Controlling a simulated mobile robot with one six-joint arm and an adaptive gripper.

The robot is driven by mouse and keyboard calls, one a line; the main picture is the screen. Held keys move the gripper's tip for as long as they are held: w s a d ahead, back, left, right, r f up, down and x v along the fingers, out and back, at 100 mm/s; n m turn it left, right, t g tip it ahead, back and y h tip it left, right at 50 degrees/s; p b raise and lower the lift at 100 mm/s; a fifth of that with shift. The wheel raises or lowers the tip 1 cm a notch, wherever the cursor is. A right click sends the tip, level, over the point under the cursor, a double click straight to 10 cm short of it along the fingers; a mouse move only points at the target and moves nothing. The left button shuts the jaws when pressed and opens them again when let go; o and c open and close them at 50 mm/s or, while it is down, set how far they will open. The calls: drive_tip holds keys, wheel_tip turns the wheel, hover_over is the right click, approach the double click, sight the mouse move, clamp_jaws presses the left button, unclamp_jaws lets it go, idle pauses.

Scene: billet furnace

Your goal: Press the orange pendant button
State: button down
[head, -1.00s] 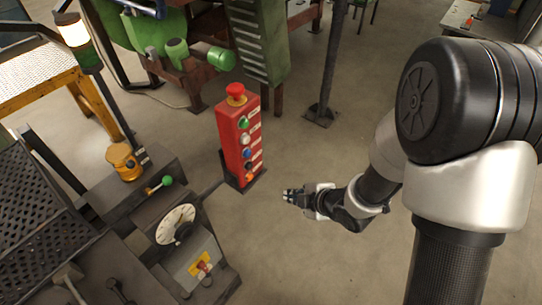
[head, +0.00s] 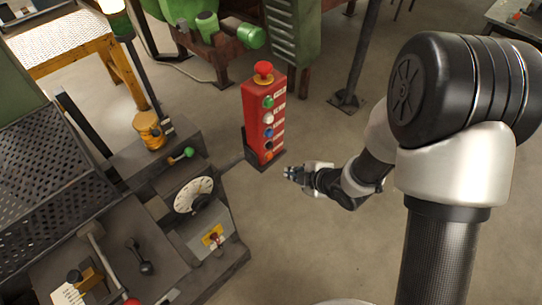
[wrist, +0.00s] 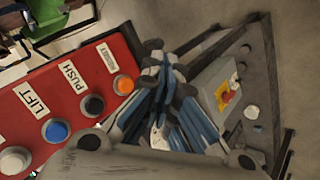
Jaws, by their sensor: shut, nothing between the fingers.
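The red pendant box (head: 262,118) stands upright in the head view, with a red mushroom knob on top and a column of buttons down its face. The orange button (head: 268,155) is the lowest. In the wrist view the orange button (wrist: 124,84) sits at the end of the row, next to a black button (wrist: 93,105) and the PUSH label. My gripper (head: 289,172) is shut and empty, to the right of and slightly below the orange button in the head view. In the wrist view its fingertips (wrist: 163,62) lie just right of the button, apart from it in the picture.
A control console with a dial (head: 194,194) and a yellow switch plate (head: 213,236) stands left of my gripper. A green-knobbed lever (head: 188,152) sticks up there. A dark post (head: 358,60) stands behind. The floor in front is clear.

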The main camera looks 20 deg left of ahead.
drive_tip(key=shift+w+a, duration=0.25)
drive_tip(key=shift+a, duration=0.4)
drive_tip(key=shift+w+a, duration=0.3)
drive_tip(key=shift+a, duration=0.3)
drive_tip(key=shift+w+a, duration=0.25)
drive_tip(key=shift+a, duration=0.4)
drive_tip(key=shift+a, duration=0.1)
drive_tip(key=shift+w+a+b, duration=0.2)
drive_tip(key=shift+a+b, duration=0.1)
drive_tip(key=shift+w+a, duration=0.15)
drive_tip(key=shift+a, duration=0.3)
idle(0.7)
drive_tip(key=shift+d, duration=0.1)
drive_tip(key=shift+s+d+b, duration=0.3)
drive_tip(key=shift+s+d, duration=0.05)
drive_tip(key=shift+d, duration=0.4)
drive_tip(key=d, duration=0.1)
drive_tip(key=s+d, duration=0.1)
drive_tip(key=d, duration=0.1)
drive_tip(key=s+d, duration=0.1)
drive_tip(key=shift+d+b, duration=0.35)
drive_tip(key=shift+b, duration=0.05)
